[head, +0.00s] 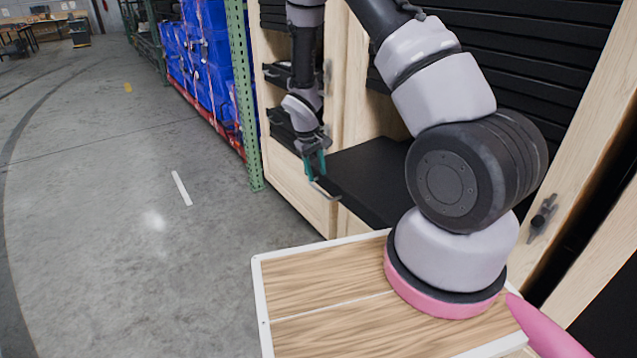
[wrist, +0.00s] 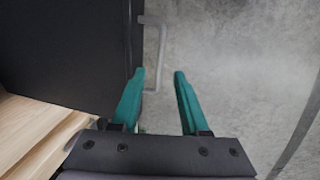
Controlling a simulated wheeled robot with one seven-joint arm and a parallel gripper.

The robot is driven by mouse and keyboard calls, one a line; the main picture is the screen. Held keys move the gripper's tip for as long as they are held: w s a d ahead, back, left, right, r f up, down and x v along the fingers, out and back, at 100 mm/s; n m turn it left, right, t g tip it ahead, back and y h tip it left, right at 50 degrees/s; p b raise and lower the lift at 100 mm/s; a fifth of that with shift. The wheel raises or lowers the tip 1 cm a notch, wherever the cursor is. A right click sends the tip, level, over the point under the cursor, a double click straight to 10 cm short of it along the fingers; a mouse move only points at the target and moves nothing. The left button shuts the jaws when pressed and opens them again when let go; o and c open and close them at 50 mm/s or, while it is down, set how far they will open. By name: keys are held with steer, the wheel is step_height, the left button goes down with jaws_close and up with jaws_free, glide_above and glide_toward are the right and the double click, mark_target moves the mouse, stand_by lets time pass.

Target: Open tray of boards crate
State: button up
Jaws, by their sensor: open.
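The boards crate (head: 300,190) is a pale wooden frame right of the middle in the head view. Its flat black tray (head: 370,175) lies in the opening and shows as a dark panel at left in the wrist view (wrist: 70,45). A thin grey bar handle (wrist: 163,50) stands out from the tray's edge; it also shows in the head view (head: 322,190). My gripper (wrist: 160,73), with teal fingers, is open at the handle. In the wrist view the handle's bar lies between the two fingers; I cannot tell their depth. The gripper also shows in the head view (head: 314,165).
Black slats (head: 490,45) fill the crate's upper part. A metal latch (head: 542,215) is on the wood at right. A green rack post (head: 240,90) and blue totes (head: 200,55) stand behind at left. The grey floor (head: 110,200) at left is clear.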

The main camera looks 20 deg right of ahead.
steer(key=shift+s+a+r, duration=0.1)
steer(key=shift+a+r, duration=0.1)
steer(key=shift+r, duration=0.9)
steer(key=shift+s+a+r, duration=0.1)
steer(key=shift+a+r, duration=0.1)
steer(key=shift+r, duration=0.85)
steer(key=s+d+r+m+t+y, duration=0.1)
steer(key=s+r+m, duration=0.1)
steer(key=r, duration=0.7)
steer(key=s+d+r+m+t, duration=0.1)
steer(key=s+r, duration=0.2)
steer(key=r, duration=0.5)
steer(key=s+d+r+m+t+y, duration=0.1)
steer(key=s+d+r+m, duration=0.1)
steer(key=r, duration=0.7)
steer(key=s+r+m+t+y, duration=0.1)
steer(key=s+r, duration=0.5)
steer(key=s, duration=0.3)
steer(key=s+r+m+t+y, duration=0.1)
steer(key=s+r+m+t, duration=0.1)
steer(key=s+r, duration=0.5)
steer(key=shift+s+r, duration=0.15)
steer(key=shift+s, duration=1)
